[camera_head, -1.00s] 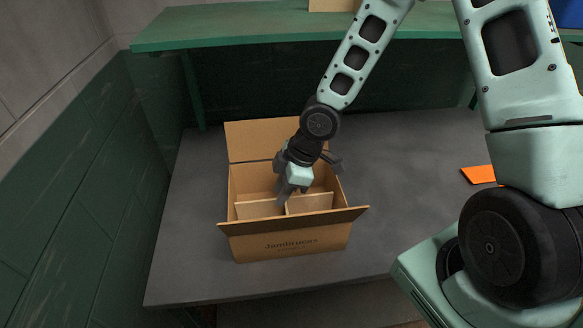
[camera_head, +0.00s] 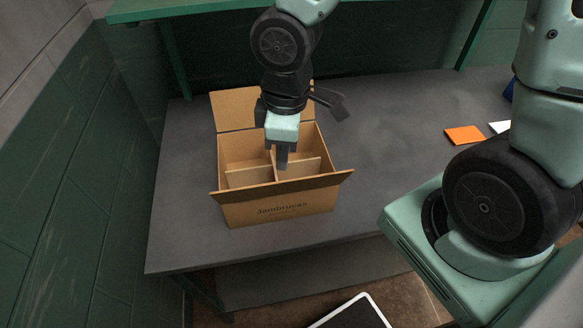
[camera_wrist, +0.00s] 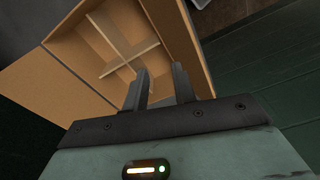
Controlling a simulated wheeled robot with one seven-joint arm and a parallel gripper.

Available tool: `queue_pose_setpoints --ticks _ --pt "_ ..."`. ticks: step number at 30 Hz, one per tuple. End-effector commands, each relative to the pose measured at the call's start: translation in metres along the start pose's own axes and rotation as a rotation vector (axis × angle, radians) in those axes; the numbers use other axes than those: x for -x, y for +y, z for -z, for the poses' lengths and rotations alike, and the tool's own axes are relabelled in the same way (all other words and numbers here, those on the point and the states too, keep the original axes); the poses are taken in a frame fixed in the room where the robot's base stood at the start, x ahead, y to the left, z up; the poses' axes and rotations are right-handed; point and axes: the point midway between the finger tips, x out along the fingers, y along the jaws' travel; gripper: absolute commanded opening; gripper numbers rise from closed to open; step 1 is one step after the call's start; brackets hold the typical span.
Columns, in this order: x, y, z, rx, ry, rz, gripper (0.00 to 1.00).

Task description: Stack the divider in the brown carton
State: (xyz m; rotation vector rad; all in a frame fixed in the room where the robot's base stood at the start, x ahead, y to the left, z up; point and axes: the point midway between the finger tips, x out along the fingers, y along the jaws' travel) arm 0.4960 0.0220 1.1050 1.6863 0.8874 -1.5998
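The brown carton (camera_head: 295,210) stands open on the grey table, its flaps folded outward. The divider (camera_head: 249,177) is a cross of light brown board inside the carton; it also shows in the wrist view (camera_wrist: 132,59), sitting between the carton walls (camera_wrist: 178,40). My gripper (camera_head: 282,160) is above the carton, pointing down. In the wrist view its two fingers (camera_wrist: 160,88) are apart with nothing between them, and the divider lies beyond them. The fingers partly hide the divider's middle in the head view.
An orange card (camera_head: 464,135) and a white card (camera_head: 499,127) lie at the right. A green shelf (camera_head: 190,10) runs above the back, and a green wall (camera_head: 80,190) stands at the left.

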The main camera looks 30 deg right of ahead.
Motion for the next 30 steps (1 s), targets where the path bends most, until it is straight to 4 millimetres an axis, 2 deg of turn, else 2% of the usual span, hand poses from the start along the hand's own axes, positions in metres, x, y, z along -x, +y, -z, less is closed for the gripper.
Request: queue_pose_setpoints --ticks 1,6,9,12,16,25,30 --pt "0.012 -0.016 0.0 -0.029 -0.01 -0.017 0.27" --pt "0.045 -0.065 -0.01 -0.169 -0.023 -0.018 0.27" --pt "0.059 -0.09 -0.016 -0.235 -0.018 0.001 0.27" --pt "0.067 -0.105 -0.02 -0.274 -0.014 0.02 0.27" --pt "0.071 -0.112 -0.022 -0.295 -0.013 0.031 0.27" --pt "0.071 -0.112 -0.022 -0.295 -0.014 0.032 0.27" --pt "0.043 -0.112 -0.023 -0.295 -0.014 0.031 0.27"
